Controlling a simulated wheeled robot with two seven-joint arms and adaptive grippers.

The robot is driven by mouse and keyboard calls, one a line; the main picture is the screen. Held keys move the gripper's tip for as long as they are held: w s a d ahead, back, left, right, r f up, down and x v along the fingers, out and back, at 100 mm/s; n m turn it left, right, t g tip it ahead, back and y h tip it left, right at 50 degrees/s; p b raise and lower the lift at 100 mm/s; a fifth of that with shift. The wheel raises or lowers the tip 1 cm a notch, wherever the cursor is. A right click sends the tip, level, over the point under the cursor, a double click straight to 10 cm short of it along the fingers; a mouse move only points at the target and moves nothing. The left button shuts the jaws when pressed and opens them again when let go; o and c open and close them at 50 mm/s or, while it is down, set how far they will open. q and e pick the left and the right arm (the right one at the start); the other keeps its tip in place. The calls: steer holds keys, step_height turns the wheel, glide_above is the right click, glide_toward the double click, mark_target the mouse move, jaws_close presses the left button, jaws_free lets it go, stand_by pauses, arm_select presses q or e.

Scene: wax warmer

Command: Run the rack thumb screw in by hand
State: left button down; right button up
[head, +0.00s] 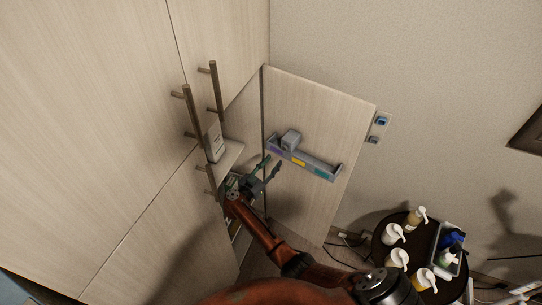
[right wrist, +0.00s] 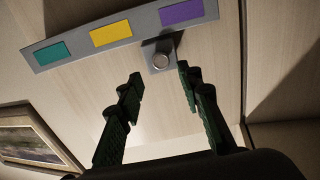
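The grey rack (head: 318,168) is mounted on the inner face of the open cabinet door. It has purple, yellow and teal patches along its front, which also show on the rack in the right wrist view (right wrist: 78,42). The round metal thumb screw (right wrist: 161,60) sits on a grey tab below the rack, between the yellow and purple patches. In the head view I cannot make it out. My right gripper (head: 272,169) is open and empty, just below the rack's left end. In the right wrist view the right gripper's fingertips (right wrist: 159,73) are apart, pointing toward the screw from either side. My left gripper is not visible.
The cabinet door (head: 345,115) stands open beside a shelf with a white box (head: 214,143). A grey block (head: 291,138) is at the rack's left end. Long handles (head: 191,112) project nearby. A dark round table (head: 384,250) with pump bottles stands at the lower right.

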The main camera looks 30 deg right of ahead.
mark_target(283, 149)
steer(key=shift+b+x, duration=1.4)
steer(key=shift+x, duration=0.65)
steer(key=b+x, duration=0.2)
steer(key=x, duration=0.1)
steer(key=shift+r+b, duration=0.1)
steer(key=shift+b, duration=0.3)
steer(key=shift+w+d+r+p, duration=0.1)
steer(key=shift+w+r+p, duration=0.1)
steer(key=shift+p, duration=0.1)
steer(key=shift+d+p, duration=0.1)
steer(key=shift+p, duration=0.2)
